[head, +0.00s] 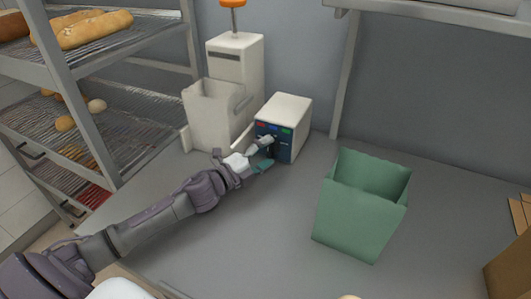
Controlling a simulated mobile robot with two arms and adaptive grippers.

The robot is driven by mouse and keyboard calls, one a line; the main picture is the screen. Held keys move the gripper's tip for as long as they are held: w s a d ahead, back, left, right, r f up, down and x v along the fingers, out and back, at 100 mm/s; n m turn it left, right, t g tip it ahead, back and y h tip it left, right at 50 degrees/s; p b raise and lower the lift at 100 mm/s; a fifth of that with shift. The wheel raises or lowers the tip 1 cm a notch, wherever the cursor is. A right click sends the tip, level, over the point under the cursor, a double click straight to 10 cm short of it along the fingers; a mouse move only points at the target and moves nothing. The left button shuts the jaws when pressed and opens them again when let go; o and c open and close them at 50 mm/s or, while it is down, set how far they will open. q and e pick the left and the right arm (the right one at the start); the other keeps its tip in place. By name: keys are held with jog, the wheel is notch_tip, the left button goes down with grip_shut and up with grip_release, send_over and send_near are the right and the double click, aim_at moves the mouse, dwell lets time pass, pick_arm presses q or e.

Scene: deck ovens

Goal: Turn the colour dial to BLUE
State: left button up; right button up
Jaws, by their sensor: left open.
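The colour dial box (286,108) is a small white unit with a dark blue front panel, standing on the grey counter near the back wall. Its front carries red, blue and green marks (274,128) in a row along the top. My left gripper (267,152) is open right in front of this panel, at its lower left part. The dial itself is hidden or too small to make out, so I cannot tell where it points or whether the fingers touch it. My right gripper is not in view.
A white machine (235,62) with an orange-topped rod and a white bin (212,112) stands left of the box. A green open bin (361,209) stands to the right. A bread rack (88,130) is at the left. Cardboard is at the right edge.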

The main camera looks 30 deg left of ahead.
pick_arm(q)
jog(key=shift+s+a+f, duration=0.1)
jog(key=shift+s+a, duration=0.05)
jog(key=shift+s, duration=0.15)
jog(key=v, duration=1.1)
jog(key=shift+s, duration=0.2)
